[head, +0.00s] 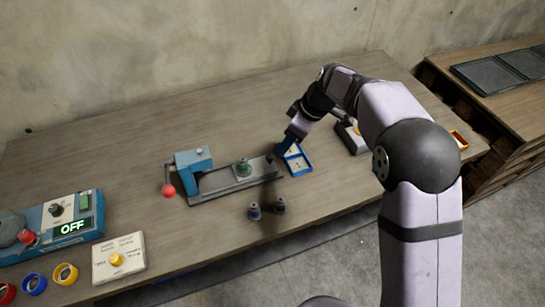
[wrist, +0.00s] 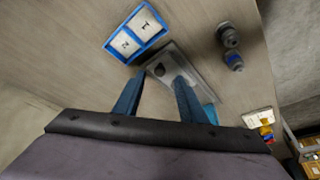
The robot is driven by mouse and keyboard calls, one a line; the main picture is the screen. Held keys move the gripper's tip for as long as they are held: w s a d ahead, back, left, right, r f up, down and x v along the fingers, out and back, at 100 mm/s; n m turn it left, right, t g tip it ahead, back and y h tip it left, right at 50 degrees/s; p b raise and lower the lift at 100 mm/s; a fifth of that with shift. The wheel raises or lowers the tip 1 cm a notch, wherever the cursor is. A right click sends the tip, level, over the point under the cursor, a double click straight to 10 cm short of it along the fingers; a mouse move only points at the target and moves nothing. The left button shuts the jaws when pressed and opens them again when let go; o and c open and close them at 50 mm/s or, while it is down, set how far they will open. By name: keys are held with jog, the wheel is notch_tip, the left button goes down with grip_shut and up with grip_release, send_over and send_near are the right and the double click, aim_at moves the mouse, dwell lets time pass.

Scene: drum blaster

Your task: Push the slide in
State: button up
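The slide (head: 225,181) is a long grey metal plate on the table, reaching right from a blue press head (head: 193,160) with a red-ball lever (head: 168,190). My gripper (head: 284,149) is at the slide's right end, pointing down. In the wrist view my two blue fingers (wrist: 160,80) are apart, with nothing held between them. The slide's end (wrist: 185,62) and a dark knob (wrist: 158,69) on it lie just beyond the fingertips. I cannot tell whether they touch. My fingers hide part of the slide there.
A blue tray (head: 304,169) with two white compartments marked 1 and 2 is right beside the slide's end. Two small dark cylinders (head: 254,212) stand in front.

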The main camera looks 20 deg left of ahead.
aim_at(270, 156)
jog(key=shift+n, duration=0.4)
jog(key=shift+a+r+p+x, duration=0.1)
jog(key=shift+a+p+x, duration=0.25)
jog(key=shift+x, duration=1.05)
jog(key=shift+a+r+p+x, duration=0.1)
jog(key=shift+p+x, duration=0.4)
jog(key=shift+x, duration=0.85)
jog(key=shift+a+r+p+x, duration=0.1)
jog(key=shift+a+p+x, duration=0.25)
jog(key=shift+x, duration=1.05)
jog(key=shift+d, duration=0.1)
grip_shut()
